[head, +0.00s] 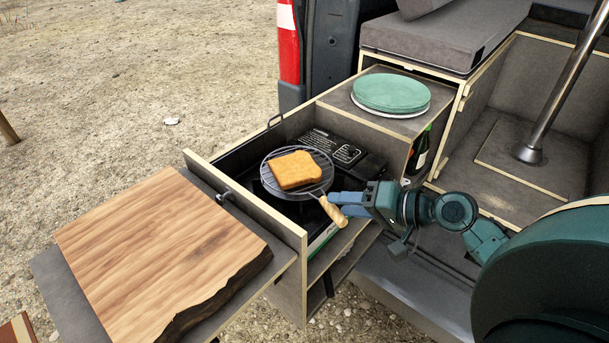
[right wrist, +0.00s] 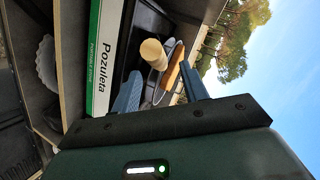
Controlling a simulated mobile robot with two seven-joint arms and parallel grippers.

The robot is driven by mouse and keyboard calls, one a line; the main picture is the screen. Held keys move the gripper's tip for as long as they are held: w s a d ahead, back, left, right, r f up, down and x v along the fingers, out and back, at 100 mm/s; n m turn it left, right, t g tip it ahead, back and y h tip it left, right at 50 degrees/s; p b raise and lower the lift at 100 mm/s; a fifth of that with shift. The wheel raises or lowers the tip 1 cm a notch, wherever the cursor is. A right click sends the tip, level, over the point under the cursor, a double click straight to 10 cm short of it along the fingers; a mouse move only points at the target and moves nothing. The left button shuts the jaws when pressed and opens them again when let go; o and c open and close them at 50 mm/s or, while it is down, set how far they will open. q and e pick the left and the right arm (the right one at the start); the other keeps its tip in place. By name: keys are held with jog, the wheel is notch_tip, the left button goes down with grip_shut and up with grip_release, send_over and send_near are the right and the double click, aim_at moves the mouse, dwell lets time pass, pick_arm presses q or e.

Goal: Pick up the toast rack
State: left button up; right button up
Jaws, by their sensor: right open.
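The toast rack (head: 268,180) is a round dark wire grill with a light wooden handle (head: 333,211). It sits on the stove in the pull-out drawer, with a slice of toast (head: 295,170) lying on it. The handle points toward my right gripper (head: 335,203), which is open at the handle. In the right wrist view, the handle (right wrist: 153,54) shows between the two blue fingers (right wrist: 162,86), end toward the camera. The toast (right wrist: 173,68) is seen edge-on behind it. I cannot tell whether the fingers touch the handle. My left gripper is out of view.
A wooden board (head: 160,250) lies on the drawer's front shelf, left of the stove (head: 335,145). Green plates (head: 391,92) are stacked on the cabinet behind. A bottle (head: 418,150) stands under that top. The drawer's front panel (head: 240,205) rises between board and rack.

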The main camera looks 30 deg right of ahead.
jog(key=shift+x, duration=1.9)
jog(key=shift+r, duration=0.1)
grip_shut()
